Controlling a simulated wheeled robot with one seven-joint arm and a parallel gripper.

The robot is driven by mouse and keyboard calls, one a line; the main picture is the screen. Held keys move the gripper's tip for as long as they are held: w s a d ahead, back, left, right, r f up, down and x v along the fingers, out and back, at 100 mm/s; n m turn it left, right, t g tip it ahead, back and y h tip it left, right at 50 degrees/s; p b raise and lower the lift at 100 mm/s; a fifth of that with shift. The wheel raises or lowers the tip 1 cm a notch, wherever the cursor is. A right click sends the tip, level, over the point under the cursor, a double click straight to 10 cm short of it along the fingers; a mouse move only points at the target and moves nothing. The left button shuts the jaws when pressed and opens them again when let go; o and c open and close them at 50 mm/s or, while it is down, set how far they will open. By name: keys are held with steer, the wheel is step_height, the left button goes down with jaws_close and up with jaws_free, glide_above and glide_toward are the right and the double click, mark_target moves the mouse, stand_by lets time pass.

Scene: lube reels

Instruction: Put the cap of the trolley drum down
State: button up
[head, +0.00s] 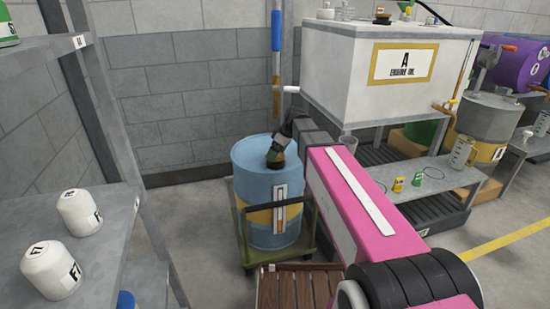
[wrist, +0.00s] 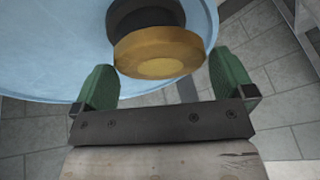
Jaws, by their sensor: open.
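The trolley drum (head: 250,170) is a blue drum with a yellow band, standing on a green-railed trolley (head: 243,235). In the wrist view its pale blue top (wrist: 60,50) fills the upper part. A round brass-coloured cap (wrist: 160,55) shows there, just beyond and between my fingertips. It overlaps a dark round fitting (wrist: 140,14) behind it; I cannot tell whether the cap touches the drum top. My gripper (wrist: 158,80) is open, its green fingers on either side of the cap's near part, with gaps visible. In the head view my gripper (head: 276,157) is over the drum top.
A white tank (head: 375,110) marked A stands to the right behind my arm. A grey shelf (head: 105,235) with white canisters (head: 78,212) is at left. A wooden slatted surface (head: 297,290) lies in front of the trolley. The floor left of the drum is clear.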

steer(key=shift+a+f, duration=0.2)
steer(key=shift+f, duration=0.3)
steer(key=c, duration=0.8)
steer(key=shift+o, duration=0.2)
steer(key=shift+r, duration=0.15)
